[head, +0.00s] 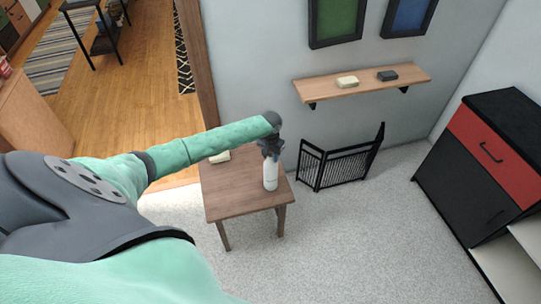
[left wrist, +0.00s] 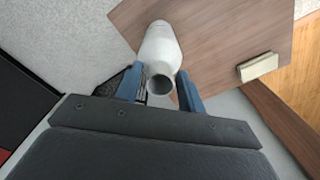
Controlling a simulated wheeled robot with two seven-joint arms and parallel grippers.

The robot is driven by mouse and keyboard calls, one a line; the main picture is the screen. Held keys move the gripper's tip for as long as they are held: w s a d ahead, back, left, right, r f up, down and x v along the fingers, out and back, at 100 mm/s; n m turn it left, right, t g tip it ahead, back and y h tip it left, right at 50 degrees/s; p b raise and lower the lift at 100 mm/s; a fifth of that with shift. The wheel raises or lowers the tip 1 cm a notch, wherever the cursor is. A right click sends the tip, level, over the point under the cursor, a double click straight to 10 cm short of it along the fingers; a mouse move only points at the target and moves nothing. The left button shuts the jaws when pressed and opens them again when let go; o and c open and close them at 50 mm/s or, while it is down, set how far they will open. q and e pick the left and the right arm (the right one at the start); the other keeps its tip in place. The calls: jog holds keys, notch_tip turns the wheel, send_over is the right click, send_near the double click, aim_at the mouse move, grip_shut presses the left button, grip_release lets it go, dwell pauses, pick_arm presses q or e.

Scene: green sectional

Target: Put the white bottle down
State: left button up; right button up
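The white bottle (head: 270,175) is upright at the small wooden table (head: 236,192), near its right side in the head view. I cannot tell whether its base touches the tabletop. My left gripper (head: 270,150) is at the bottle's top, reaching in from the left. In the left wrist view the bottle (left wrist: 160,50) sits between the two blue fingers (left wrist: 160,92), which appear closed against its sides, with its round top end facing the camera. My right gripper is not in view.
A cream block (head: 220,157) lies on the table's back edge. A wall shelf (head: 365,82) holds a cream block and a dark block. A black metal rack (head: 340,160) stands behind the table at right. A red and black cabinet (head: 480,160) is at far right. Carpet is clear in front.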

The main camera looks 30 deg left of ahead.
pick_arm(q)
jog(key=shift+o, duration=0.8)
